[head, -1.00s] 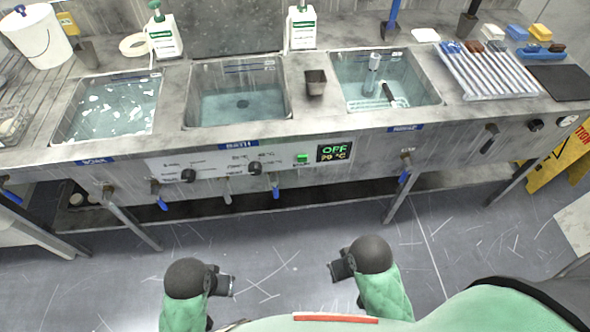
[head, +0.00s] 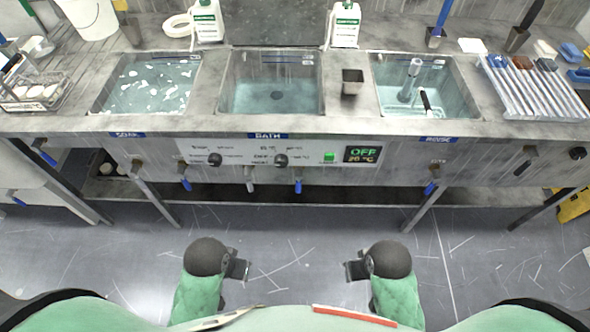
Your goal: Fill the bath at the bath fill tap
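The bath basin (head: 313,108) is the middle of three sunken basins, above a blue BATH label (head: 268,136). Clear water stands in it over a dark round drain. Below, the front panel (head: 320,146) has two black knobs, a green button and a display (head: 362,153) reading OFF and 20 °C. Under the panel hang a blue-handled tap (head: 185,181), a grey-handled tap (head: 249,180) and another blue-handled tap (head: 298,183). The small print is too blurred to tell which is the fill tap. My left gripper (head: 245,266) and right gripper (head: 349,270) are low before the bench, apart from the taps; their fingers are unclear.
The soap basin (head: 104,108) with foamy water is left; the rinse basin (head: 468,112) is right, with tools inside. A small dark cup (head: 352,82) stands between bath and rinse. Bench legs and a low shelf (head: 330,194) are below. The floor (head: 300,235) before the bench is clear.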

